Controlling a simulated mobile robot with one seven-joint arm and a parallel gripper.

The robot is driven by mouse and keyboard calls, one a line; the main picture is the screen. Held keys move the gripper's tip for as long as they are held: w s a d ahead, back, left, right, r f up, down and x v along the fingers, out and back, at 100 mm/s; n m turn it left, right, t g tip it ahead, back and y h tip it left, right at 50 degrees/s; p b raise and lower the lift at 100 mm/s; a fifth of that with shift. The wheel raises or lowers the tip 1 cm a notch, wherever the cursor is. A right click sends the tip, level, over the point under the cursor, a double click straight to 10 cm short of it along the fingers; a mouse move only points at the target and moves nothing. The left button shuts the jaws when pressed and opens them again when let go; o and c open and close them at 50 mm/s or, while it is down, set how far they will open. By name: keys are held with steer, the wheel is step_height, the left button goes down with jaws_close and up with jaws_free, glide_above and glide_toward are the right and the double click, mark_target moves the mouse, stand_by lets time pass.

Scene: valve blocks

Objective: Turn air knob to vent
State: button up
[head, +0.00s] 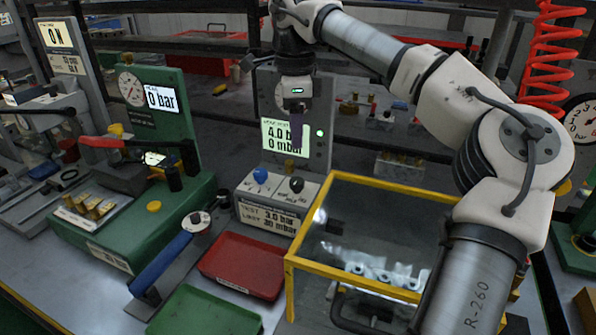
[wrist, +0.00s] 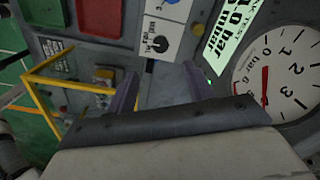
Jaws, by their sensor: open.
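The grey control box (head: 266,218) has a white top plate with a blue knob (head: 260,176) on the left and a black knob (head: 296,184) on the right. I cannot read for certain which is the air knob. In the wrist view the black knob (wrist: 160,44) sits on its white plate, with its pointer direction too small to tell, and part of the blue knob (wrist: 166,2) is at the top edge. My gripper (head: 297,148) hangs above and behind the box, in front of the lit display (head: 275,138). Its purple fingers (wrist: 160,88) are apart and empty, touching neither knob.
The display reads 4.0 bar and 0 mbar; a round gauge (wrist: 277,75) is beside it. A yellow-framed clear enclosure (head: 290,275) stands right of the box. A red tray (head: 245,262) and a green tray (head: 205,312) lie in front. A green test stand (head: 130,215) is at left.

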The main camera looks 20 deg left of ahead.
mark_target(296, 181)
step_height(296, 181, down, 12)
steer(key=shift+r, duration=0.25)
steer(key=shift+c, duration=0.3)
steer(key=c, duration=0.9)
